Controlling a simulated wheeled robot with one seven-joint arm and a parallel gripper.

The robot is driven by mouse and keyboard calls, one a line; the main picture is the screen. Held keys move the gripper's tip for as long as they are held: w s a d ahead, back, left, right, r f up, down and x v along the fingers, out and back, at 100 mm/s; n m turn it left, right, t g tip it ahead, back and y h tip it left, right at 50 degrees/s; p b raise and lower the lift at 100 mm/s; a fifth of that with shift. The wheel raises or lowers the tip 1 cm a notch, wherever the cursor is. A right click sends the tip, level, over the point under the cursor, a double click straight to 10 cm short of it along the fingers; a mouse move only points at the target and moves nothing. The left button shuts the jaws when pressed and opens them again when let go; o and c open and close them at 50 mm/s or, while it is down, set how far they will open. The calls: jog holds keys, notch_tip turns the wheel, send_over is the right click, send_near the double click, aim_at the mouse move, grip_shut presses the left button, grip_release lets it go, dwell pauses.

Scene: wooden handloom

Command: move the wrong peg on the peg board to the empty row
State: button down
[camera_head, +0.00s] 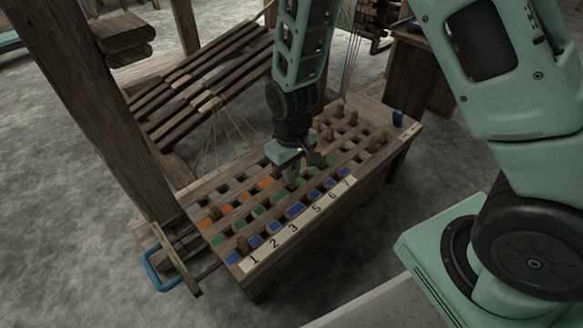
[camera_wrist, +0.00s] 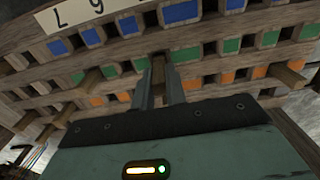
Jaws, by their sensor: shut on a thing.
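The wooden peg board (camera_head: 240,190) is a slanted top with rows of square holes, marked blue, green and orange, and a strip numbered 1 to 7 (camera_head: 292,229) along its near edge. My gripper (camera_head: 291,180) points down at the middle of the board. In the wrist view its fingers (camera_wrist: 160,88) are closed around a wooden peg (camera_wrist: 158,72) at the green row. Whether the peg's lower end is still in a hole is hidden. Several pegs (camera_head: 375,145) stand at the right end.
The loom's thick post (camera_head: 100,110) rises at the left of the board, with slatted treadles (camera_head: 200,85) behind. A blue handle (camera_head: 158,270) sticks out at the lower left. A small blue object (camera_head: 398,117) sits on the right end. Grey floor (camera_head: 60,240) is open at left.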

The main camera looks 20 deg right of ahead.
jog(key=shift+f+b, duration=0.5)
jog(key=shift+f, duration=0.75)
jog(key=c, duration=1.3)
grip_release()
jog(key=shift+c, duration=0.2)
jog(key=shift+r, duration=0.1)
notch_tip(320, 180, up, 17)
jog(key=p, duration=0.9)
jog(key=shift+r, duration=0.15)
